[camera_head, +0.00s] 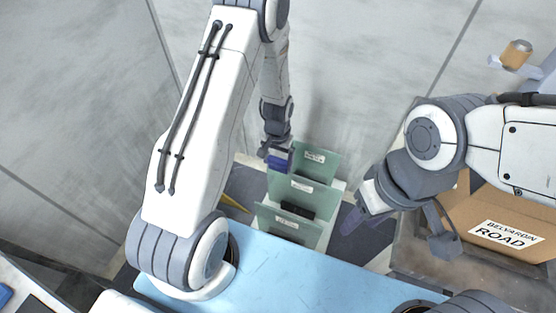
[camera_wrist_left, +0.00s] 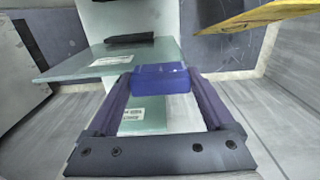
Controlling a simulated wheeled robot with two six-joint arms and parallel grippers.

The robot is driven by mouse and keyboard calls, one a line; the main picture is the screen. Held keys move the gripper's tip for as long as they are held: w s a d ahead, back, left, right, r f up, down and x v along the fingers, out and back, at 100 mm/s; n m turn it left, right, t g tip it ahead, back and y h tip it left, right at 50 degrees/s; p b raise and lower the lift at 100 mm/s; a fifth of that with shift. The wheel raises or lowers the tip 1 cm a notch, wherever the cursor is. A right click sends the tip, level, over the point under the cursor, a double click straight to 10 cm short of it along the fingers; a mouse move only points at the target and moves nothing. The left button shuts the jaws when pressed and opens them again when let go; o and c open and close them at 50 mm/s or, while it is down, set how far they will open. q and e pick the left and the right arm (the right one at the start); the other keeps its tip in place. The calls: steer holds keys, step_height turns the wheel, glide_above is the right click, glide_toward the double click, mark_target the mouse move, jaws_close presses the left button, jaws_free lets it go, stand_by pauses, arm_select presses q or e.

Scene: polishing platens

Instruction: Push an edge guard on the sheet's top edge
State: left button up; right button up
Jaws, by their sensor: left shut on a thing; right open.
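My left gripper (camera_head: 277,150) is shut on a blue edge guard (camera_head: 279,161), by the upper left corner of the farthest of the pale green sheets. In the left wrist view the guard (camera_wrist_left: 161,78) sits between the two dark purple fingers. The farthest sheet (camera_head: 318,158) stands upright with a white label. A middle sheet (camera_head: 302,190) and a near sheet (camera_head: 287,226) stand in front of it. In the left wrist view the guard overlaps a sheet with a label (camera_wrist_left: 145,114); I cannot tell whether they touch. My right gripper (camera_head: 398,232) is open and empty, right of the sheets.
A black block (camera_head: 297,210) lies between the middle and near sheets. A cardboard box (camera_head: 480,225) stands at the right. A blue surface (camera_head: 300,277) is in the foreground. A yellow piece (camera_head: 235,202) is left of the sheets.

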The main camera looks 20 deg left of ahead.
arm_select(q)
steer(key=shift+f+b, duration=0.7)
steer(key=shift+f, duration=0.35)
stand_by(0.9)
steer(key=o, duration=1.1)
steer(key=shift+c, duration=0.2)
step_height(320, 180, up, 10)
steer(key=shift+r, duration=0.25)
steer(key=shift+d, duration=0.1)
